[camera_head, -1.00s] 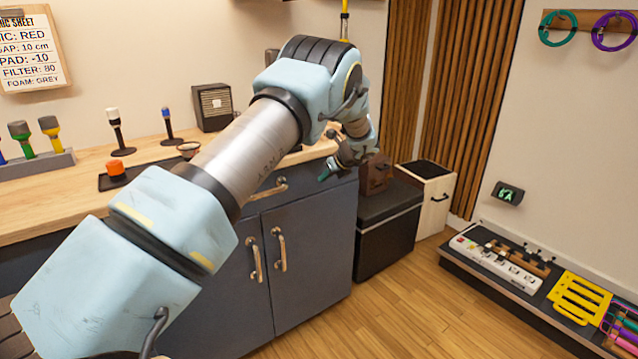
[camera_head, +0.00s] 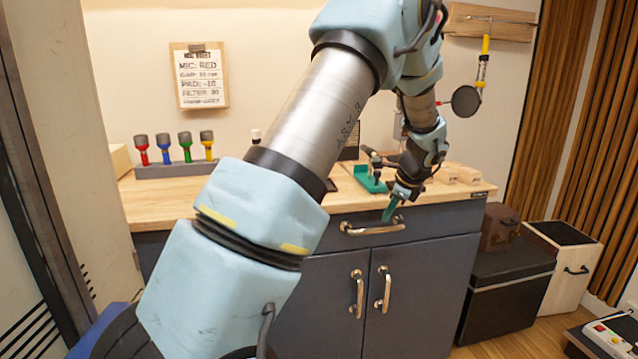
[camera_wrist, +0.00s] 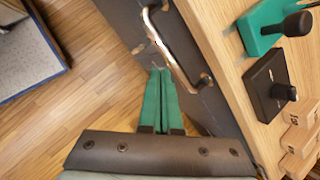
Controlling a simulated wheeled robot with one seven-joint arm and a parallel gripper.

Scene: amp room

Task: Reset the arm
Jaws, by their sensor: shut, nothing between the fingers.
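My gripper (camera_head: 390,212) hangs at the end of my bent arm, in front of the drawer front (camera_head: 425,222) of the wooden-topped cabinet (camera_head: 465,190) in the head view. Its green fingers point down and are together, with nothing between them. In the wrist view the closed fingers (camera_wrist: 160,95) show beside the metal drawer handle (camera_wrist: 172,50). I cannot tell whether they touch it. My arm crosses the head view and hides part of the cabinet and its top.
On the cabinet top are a green stand (camera_head: 369,178), wooden blocks (camera_head: 468,175) and a rack (camera_head: 180,169) of coloured microphones. A clipboard sheet (camera_head: 199,78) hangs on the wall. A black box (camera_head: 508,285) stands right of the cabinet. Open wood floor shows in the wrist view (camera_wrist: 80,80).

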